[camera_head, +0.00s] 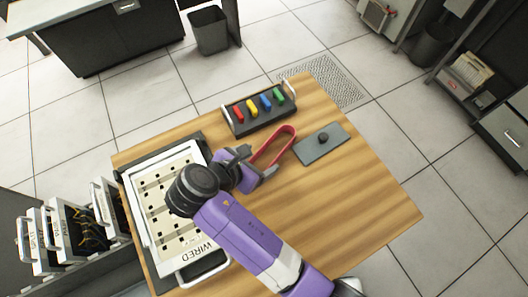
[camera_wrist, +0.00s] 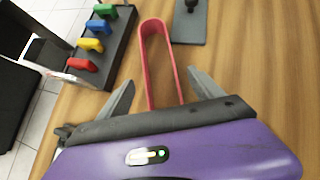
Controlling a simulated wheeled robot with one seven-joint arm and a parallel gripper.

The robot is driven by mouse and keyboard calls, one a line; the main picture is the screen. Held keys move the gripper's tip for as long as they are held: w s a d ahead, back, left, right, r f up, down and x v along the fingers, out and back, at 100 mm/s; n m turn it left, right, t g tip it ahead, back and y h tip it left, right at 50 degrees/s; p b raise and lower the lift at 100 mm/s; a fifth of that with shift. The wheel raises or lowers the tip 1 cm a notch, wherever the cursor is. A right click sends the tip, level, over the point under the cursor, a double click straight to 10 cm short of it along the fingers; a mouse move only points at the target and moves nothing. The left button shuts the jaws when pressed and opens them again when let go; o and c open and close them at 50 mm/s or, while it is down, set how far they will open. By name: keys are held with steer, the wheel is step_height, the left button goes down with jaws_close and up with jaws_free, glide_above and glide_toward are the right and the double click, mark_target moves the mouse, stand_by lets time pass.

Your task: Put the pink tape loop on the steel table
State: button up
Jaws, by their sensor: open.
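The pink tape loop, which looks pinkish red (camera_head: 293,133), is a long narrow band on the wooden table, to the right of my gripper's end in the head view. In the wrist view the loop (camera_wrist: 143,62) points away from me, with its rounded end far and its near end hidden behind my gripper body. My gripper (camera_wrist: 162,92) is open, one finger on each side of the loop, with gaps to both strands. My gripper (camera_head: 257,172) is low over the table in the head view. A pale-topped counter (camera_head: 62,14) stands at the upper left; I cannot tell whether it is steel.
A black rack with coloured handles (camera_head: 245,126) stands beyond the loop. A grey plate with a black knob (camera_head: 326,152) lies right of it. A white punched board (camera_head: 150,205) in a dark frame lies left. The wooden table's (camera_head: 385,205) right side is clear. A bin (camera_head: 211,35) stands on the floor.

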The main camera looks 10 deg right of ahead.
steer(key=x, duration=0.5)
steer(key=shift+w+d+f, duration=0.15)
steer(key=shift+f, duration=0.1)
steer(key=c, duration=1.5)
steer(key=shift+r, duration=0.1)
